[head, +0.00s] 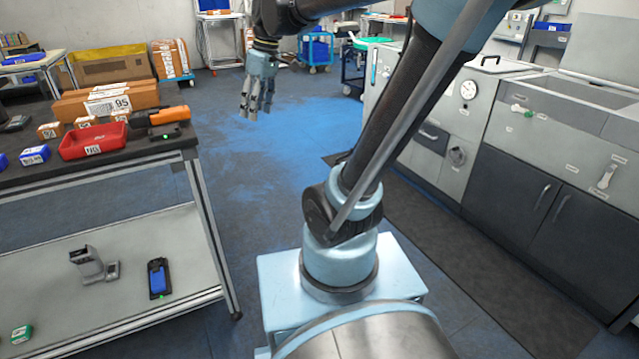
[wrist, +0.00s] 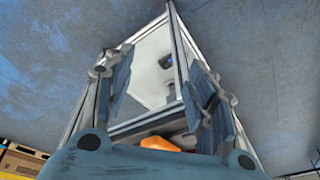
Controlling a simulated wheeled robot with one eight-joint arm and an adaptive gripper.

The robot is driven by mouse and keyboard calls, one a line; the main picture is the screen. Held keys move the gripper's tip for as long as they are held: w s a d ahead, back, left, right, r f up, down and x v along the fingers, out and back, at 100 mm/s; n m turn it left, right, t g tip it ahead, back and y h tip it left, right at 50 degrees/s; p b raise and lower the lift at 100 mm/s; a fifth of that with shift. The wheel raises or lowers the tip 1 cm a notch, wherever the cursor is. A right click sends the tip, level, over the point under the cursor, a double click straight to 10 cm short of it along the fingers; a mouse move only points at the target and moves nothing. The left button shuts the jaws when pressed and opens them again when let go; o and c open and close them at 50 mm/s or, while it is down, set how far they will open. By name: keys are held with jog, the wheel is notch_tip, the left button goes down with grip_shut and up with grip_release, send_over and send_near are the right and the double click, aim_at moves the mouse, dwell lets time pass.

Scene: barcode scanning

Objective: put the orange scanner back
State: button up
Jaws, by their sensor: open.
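My gripper (head: 256,108) hangs fingers down over the open floor, to the right of the table and apart from the scanner. It is open and empty. In the wrist view, the spread fingers (wrist: 160,82) frame the table's frame and lower shelf, and an orange patch (wrist: 165,144), probably the scanner, shows low between them.
A red tray (head: 95,141), a cardboard box (head: 107,100) and small blue boxes (head: 34,155) share the tabletop. The lower shelf (head: 120,255) holds a grey scanner (head: 86,263) and a blue device (head: 158,278). Grey cabinets (head: 540,140) stand right.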

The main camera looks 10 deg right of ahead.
jog(key=s+d+f+m+t+h, duration=0.1)
jog(key=s+d+f+m+h, duration=0.1)
jog(key=s+d+f+m, duration=0.8)
jog(key=s+d+f, duration=0.4)
jog(key=s+f, duration=0.1)
jog(key=f, duration=0.3)
jog(key=shift+d+f+m+h, duration=0.2)
jog(key=shift+m+h, duration=0.1)
jog(key=shift+m, duration=0.1)
